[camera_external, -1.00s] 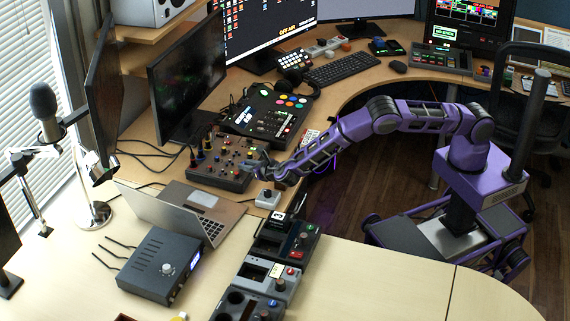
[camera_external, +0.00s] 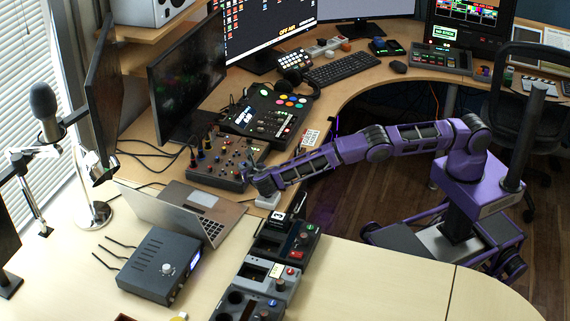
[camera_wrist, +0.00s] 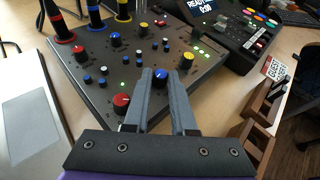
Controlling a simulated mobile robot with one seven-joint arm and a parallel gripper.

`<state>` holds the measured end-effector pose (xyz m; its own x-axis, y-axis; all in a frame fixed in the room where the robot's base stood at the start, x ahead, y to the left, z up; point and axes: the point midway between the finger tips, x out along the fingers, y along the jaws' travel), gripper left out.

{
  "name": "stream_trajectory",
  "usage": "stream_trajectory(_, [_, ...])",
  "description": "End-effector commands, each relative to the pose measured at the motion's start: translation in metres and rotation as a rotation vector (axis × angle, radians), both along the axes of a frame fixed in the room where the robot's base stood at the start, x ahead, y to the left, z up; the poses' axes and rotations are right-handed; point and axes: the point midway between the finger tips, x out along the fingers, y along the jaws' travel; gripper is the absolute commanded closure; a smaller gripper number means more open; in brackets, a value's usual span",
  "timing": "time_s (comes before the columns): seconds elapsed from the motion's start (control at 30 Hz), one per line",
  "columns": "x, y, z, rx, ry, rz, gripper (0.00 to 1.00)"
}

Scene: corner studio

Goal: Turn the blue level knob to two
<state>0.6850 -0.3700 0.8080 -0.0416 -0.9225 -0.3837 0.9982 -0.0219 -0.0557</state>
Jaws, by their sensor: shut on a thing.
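A dark control panel (camera_external: 208,172) with several coloured knobs lies on the desk; it fills much of the wrist view (camera_wrist: 80,75). A blue knob (camera_wrist: 161,75) near the panel's right front sits between the grey fingertips of my gripper (camera_wrist: 161,83), which is shut on it. The knob's pointer and any scale marks are too small to read. More blue knobs (camera_wrist: 115,39) stand farther back on the panel. In the external view my gripper (camera_external: 252,170) is at the panel's right edge, and the arm hides the held knob.
A red knob (camera_wrist: 121,103) stands close to the left finger, and a yellow knob (camera_wrist: 187,60) is just beyond the right one. Plugs with upright cables (camera_wrist: 60,25) rise at the panel's back left. An open laptop (camera_external: 190,205) lies in front. A mixer (camera_external: 268,112) stands behind.

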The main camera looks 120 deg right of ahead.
Motion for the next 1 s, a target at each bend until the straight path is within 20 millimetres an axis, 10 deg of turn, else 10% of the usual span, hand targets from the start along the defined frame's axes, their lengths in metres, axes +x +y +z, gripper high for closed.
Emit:
stream_trajectory(0.47, [0.0,-0.0013,0.0017,-0.004,0.001,-0.007,1.0])
stream_trajectory(0.5, [0.0,-0.0014,0.0017,-0.004,0.001,-0.007,0.74])
stream_trajectory(0.67, [0.0,-0.0011,0.0013,-0.003,0.0,-0.007,0.46])
stream_trajectory(1.0, [-0.0002,-0.0001,0.0004,-0.001,0.001,-0.002,0.46])
